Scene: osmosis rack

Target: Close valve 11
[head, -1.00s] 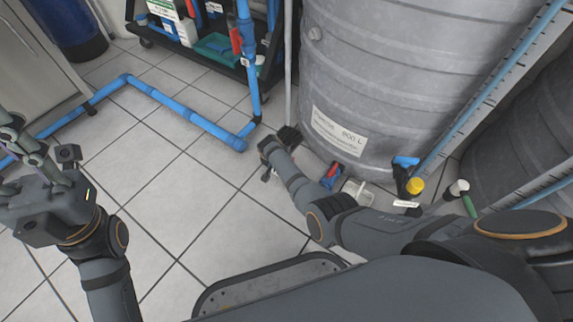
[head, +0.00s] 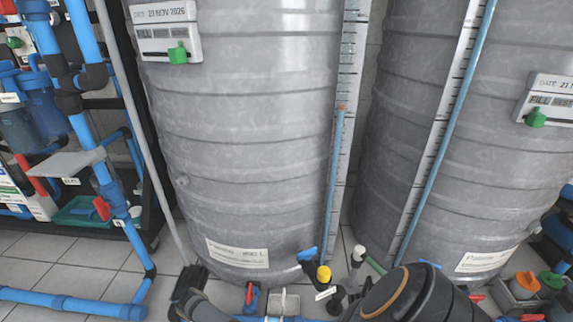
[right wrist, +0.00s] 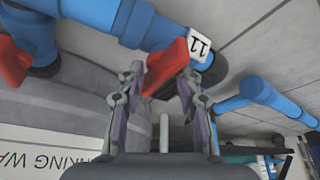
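In the right wrist view, a tag reading 11 (right wrist: 200,47) sits on a blue pipe, beside a red valve handle (right wrist: 165,72). My right gripper (right wrist: 161,78) is open, its fingers on either side of the handle in the picture. I cannot tell whether they touch it. My left gripper is out of view.
Two grey ribbed tanks (head: 250,130) (head: 500,160) stand ahead. Blue pipes and a rack are at the left, with another red handle (head: 102,208). Yellow-topped (head: 324,273) and blue-handled (head: 307,254) fittings stand near the left tank's base. Another red handle (right wrist: 12,62) shows in the wrist view.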

